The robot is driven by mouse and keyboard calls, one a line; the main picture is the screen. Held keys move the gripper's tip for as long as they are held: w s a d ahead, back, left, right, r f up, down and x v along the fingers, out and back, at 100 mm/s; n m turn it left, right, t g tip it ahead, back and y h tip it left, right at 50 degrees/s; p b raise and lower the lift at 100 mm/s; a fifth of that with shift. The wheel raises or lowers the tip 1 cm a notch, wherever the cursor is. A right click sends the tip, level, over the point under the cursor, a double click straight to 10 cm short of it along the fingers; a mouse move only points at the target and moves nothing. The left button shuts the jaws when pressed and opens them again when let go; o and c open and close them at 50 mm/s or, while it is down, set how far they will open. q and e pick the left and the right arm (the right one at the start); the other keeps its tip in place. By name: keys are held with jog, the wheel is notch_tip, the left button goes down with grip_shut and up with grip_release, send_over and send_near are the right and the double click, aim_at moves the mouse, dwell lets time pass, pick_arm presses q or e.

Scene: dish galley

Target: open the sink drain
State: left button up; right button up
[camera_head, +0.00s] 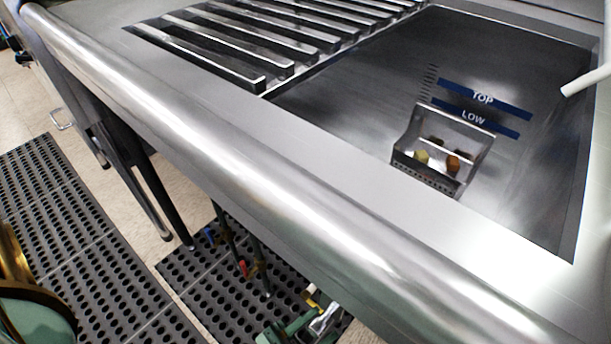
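The sink basin (380,70) is at the upper right, with blue TOP and LOW level bands on its wall. No drain opening shows in it. Under the sink's front edge, a pipe with a red handle (243,268) and one with a blue handle (209,236) stand above the floor mat. A small yellow part (312,297) shows lower down, partly hidden; I cannot tell whether it is a drain handle. My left gripper (325,317), with silver fingers on a green arm, is beside the yellow part at the bottom edge. Its finger gap and any contact are unclear. My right gripper is out of view.
The rounded steel front edge (230,170) overhangs the space below. Black perforated mats (60,215) cover the floor. A white spout (587,80) is at right.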

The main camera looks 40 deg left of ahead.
pick_arm(q)
jog(key=v, duration=1.2)
jog(key=shift+f, duration=0.1)
